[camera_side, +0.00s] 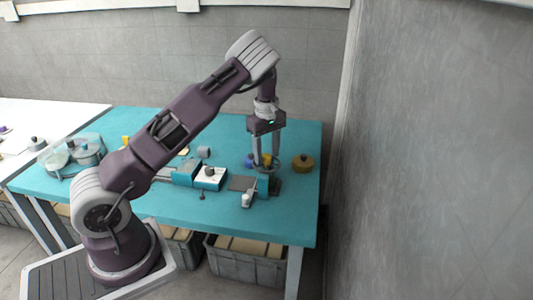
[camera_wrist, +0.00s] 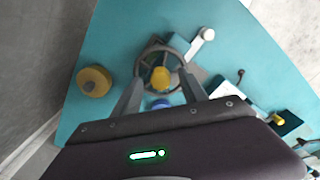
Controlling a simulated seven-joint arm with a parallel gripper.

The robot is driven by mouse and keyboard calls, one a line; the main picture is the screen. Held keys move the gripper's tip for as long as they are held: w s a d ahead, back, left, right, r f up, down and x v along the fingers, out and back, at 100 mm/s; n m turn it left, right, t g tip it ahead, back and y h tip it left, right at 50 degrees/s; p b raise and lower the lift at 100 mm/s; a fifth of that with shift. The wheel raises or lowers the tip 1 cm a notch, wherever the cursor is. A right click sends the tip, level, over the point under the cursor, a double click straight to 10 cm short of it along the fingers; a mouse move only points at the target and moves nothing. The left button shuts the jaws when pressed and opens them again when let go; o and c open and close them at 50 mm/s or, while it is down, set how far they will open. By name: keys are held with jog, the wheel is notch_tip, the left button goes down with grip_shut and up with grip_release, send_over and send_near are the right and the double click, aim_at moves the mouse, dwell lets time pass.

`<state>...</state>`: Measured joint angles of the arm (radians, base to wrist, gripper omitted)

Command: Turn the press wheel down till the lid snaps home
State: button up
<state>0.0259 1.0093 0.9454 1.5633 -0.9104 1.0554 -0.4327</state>
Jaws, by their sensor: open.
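The press wheel is a dark ring in the wrist view (camera_wrist: 178,45), with a yellow round piece (camera_wrist: 160,77) showing inside it. In the side view the wheel (camera_side: 277,167) is partly hidden by my fingers. My gripper (camera_side: 267,161) points down at the wheel with its fingers spread. In the wrist view my gripper (camera_wrist: 160,76) has one finger on each side of the wheel, at or near the rim. I cannot tell whether the fingers touch it. The lid cannot be made out under the wheel.
An ochre round pot (camera_side: 303,163) stands right of the wheel. A blue round piece (camera_side: 249,160) is close on the left. A white-ended lever (camera_side: 246,200) sticks out in front. A white block with a dark knob (camera_side: 210,177) stands further left on the teal table (camera_side: 220,222).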

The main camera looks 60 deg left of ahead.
jog(key=shift+f, duration=0.25)
grip_shut()
jog(key=shift+m, duration=1.6)
grip_release()
